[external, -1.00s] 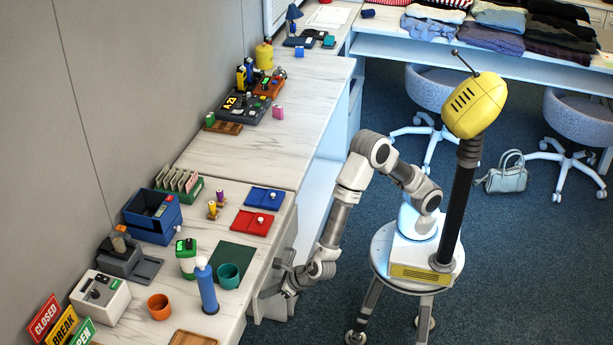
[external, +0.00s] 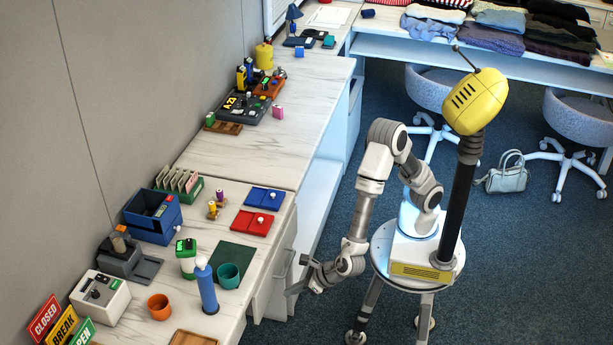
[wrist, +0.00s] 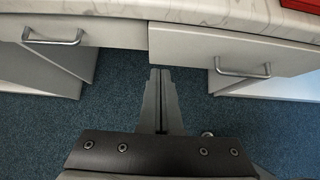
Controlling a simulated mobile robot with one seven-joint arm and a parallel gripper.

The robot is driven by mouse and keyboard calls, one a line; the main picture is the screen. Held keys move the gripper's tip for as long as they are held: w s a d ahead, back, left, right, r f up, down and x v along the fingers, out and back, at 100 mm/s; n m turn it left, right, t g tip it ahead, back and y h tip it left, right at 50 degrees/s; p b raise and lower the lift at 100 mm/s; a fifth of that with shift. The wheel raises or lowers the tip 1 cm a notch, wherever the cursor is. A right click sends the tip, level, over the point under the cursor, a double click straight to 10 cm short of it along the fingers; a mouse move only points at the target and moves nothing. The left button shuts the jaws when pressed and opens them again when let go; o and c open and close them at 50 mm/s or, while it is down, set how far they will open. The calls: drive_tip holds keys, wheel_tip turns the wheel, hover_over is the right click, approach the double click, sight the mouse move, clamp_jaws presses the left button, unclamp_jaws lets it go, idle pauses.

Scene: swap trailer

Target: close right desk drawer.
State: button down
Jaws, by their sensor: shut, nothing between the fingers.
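The right desk drawer (wrist: 192,48) is a pale grey front with a metal bar handle (wrist: 243,70), at the right of the wrist view. Its front sits close under the marbled desktop edge; I cannot tell whether a small gap is left. In the external view its handle (external: 286,263) shows at the desk's front. My gripper (external: 290,290) is in front of the desk, apart from the drawer fronts. In the wrist view my gripper (wrist: 160,73) has its fingers together and empty, pointing between the two handles.
A second drawer with a handle (wrist: 53,40) is at the left of the wrist view. The desktop (external: 210,235) carries a blue bottle (external: 207,290), a teal cup (external: 229,275) and a red tray (external: 251,223). Blue carpet (external: 320,320) lies open below the gripper.

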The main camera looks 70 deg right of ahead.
drive_tip(key=shift+p+v, duration=0.55)
drive_tip(key=shift+v, duration=1.8)
drive_tip(key=n+t+h+p, duration=0.4)
drive_tip(key=n+h, duration=0.5)
drive_tip(key=h, duration=0.4)
approach(286, 233)
drive_tip(key=s+d, duration=0.1)
drive_tip(key=s, duration=0.6)
drive_tip(key=shift+w+a+b+x, duration=0.3)
drive_tip(key=shift+b+x, duration=0.3)
drive_tip(key=shift+x, duration=1.55)
drive_tip(key=shift+w+a+b+x, duration=0.3)
drive_tip(key=shift+b+x, duration=0.3)
drive_tip(key=shift+x, duration=1.6)
drive_tip(key=shift+w+a+b+x, duration=0.35)
drive_tip(key=shift+b+x, duration=0.25)
drive_tip(key=shift+x, duration=1.55)
drive_tip(key=shift+w+r+p, duration=0.1)
drive_tip(key=shift+w+p, duration=0.35)
drive_tip(key=shift+w, duration=1.9)
